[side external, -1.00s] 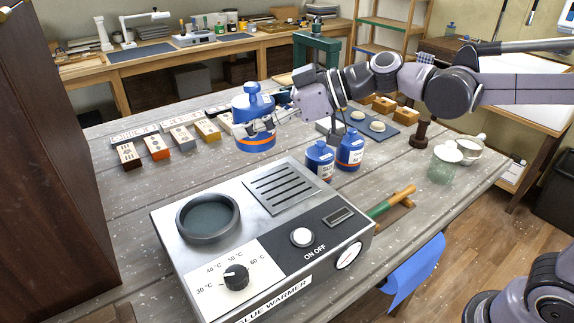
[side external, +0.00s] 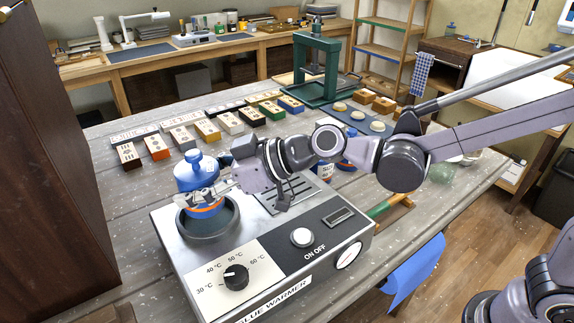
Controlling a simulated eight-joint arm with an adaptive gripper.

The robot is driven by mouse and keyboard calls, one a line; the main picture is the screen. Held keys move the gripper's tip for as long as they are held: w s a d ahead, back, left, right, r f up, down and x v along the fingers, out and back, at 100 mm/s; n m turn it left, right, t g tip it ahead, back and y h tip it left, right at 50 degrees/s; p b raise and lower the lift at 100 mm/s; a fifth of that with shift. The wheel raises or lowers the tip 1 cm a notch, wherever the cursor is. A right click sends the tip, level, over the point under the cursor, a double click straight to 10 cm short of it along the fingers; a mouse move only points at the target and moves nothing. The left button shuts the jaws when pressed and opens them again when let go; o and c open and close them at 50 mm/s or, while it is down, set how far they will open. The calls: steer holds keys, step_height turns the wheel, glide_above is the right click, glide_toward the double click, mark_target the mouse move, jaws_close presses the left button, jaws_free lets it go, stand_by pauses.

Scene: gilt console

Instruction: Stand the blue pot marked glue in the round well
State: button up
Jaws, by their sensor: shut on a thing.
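A blue pot (side external: 195,173) with an orange band is in my gripper (side external: 206,196), over the round well (side external: 208,230) of the silver glue warmer (side external: 175,262). The gripper is shut on the pot's side from the right. The pot looks upright, and its lower part overlaps the dark ring of the well. I cannot tell whether its base touches the well floor. No marking can be read on the pot from here.
Two smaller blue bottles (side external: 324,169) stand behind the warmer, partly hidden by my arm. Several coloured blocks (side external: 229,122) lie in a row behind. A green press (side external: 317,68) stands at the back. A tall dark wooden panel (side external: 50,150) rises at the left.

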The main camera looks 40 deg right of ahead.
steer(key=shift+f, duration=1.8)
steer(key=shift+f, duration=0.1)
steer(key=o, duration=1.6)
steer(key=shift+c, duration=0.2)
steer(key=shift+d+r, duration=0.15)
steer(key=shift+r, duration=0.05)
steer(key=shift+v, duration=5.9)
